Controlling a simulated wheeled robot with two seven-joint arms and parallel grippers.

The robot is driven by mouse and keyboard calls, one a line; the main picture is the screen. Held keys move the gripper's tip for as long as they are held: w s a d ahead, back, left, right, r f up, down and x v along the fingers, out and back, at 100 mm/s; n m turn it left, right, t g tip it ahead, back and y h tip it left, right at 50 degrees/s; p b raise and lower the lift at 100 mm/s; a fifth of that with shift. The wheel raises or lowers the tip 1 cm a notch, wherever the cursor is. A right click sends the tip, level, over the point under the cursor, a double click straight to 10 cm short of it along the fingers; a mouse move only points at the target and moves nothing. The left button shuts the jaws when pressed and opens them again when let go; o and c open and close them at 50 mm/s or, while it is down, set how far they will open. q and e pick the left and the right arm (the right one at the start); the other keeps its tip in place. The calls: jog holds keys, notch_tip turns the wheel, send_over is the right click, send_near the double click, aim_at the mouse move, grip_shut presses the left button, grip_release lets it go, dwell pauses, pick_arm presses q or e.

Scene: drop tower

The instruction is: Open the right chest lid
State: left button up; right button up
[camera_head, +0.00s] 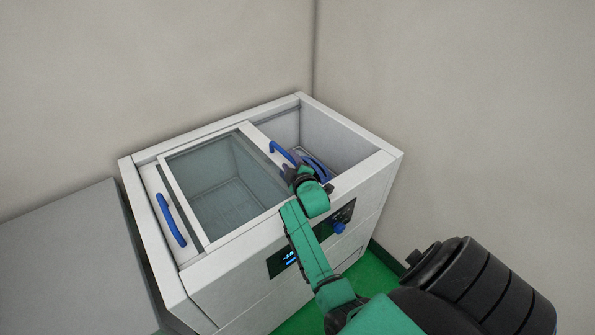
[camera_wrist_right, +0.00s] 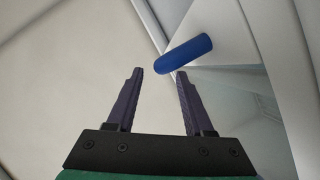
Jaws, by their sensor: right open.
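The white chest (camera_head: 225,268) stands in the room's corner, with two blue handles on top. The left handle (camera_head: 171,220) is on the left end of the glass-topped part. The right handle (camera_head: 281,151) is on a white strip at the right edge of the glass lid (camera_head: 215,170). Right of that strip the chest is uncovered and its inside shows. My right gripper (camera_head: 316,166) is over this opening, just right of the right handle, partly hidden by its wrist. In the wrist view the open fingers (camera_wrist_right: 159,72) are empty; the blue handle (camera_wrist_right: 184,54) lies just beyond their tips. My left gripper is out of view.
A grey flat surface (camera_head: 65,255) adjoins the chest on the left. Walls stand close behind and to the right. A control panel (camera_head: 283,262) with a blue display is on the chest front, partly behind my right arm. Green floor (camera_head: 372,270) shows at the right.

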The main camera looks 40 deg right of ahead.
jog(key=v, duration=0.8)
jog(key=shift+s+r, duration=0.15)
jog(key=shift+s, duration=0.1)
